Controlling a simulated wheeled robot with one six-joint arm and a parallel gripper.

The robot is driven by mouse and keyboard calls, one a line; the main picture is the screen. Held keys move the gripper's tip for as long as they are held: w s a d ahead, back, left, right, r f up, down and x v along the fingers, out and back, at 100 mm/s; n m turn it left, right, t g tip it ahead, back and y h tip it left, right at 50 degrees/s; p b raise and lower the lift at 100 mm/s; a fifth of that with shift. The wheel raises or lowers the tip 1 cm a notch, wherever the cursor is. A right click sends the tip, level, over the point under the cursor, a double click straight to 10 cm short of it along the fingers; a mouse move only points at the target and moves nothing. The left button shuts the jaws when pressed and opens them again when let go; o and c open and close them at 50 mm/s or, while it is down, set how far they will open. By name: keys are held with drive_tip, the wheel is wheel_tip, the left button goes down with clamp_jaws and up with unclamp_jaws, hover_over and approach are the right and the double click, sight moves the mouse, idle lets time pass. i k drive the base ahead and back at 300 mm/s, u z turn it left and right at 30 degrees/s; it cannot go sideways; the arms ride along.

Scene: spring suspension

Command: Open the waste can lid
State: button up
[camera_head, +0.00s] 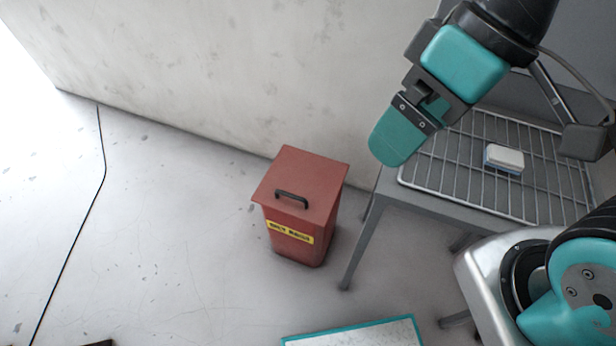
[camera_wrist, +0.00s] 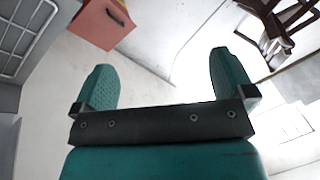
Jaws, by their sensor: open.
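The red waste can (camera_head: 295,232) stands upright on the floor against the wall in the head view. Its flat red lid (camera_head: 306,170) is shut and has a black handle (camera_head: 292,198) near the front edge. My gripper (camera_head: 390,152) is in the air to the upper right of the can, apart from it, in front of the wall and by the table. In the wrist view my gripper (camera_wrist: 160,78) has its two teal fingers wide apart with nothing between them. Part of the red waste can (camera_wrist: 98,22) shows at the top left there, beyond the fingers.
A grey table (camera_head: 384,195) with a wire rack (camera_head: 455,150) stands right of the can. A white and blue sponge-like block (camera_head: 503,158) lies on the rack. A teal-edged board (camera_head: 350,335) lies in front. Floor left of the can is clear.

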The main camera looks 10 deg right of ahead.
sight(299, 184)
drive_tip(key=z, duration=0.1)
drive_tip(key=k, duration=0.45)
drive_tip(key=u, duration=0.85)
drive_tip(key=i, duration=0.95)
drive_tip(key=z, duration=0.6)
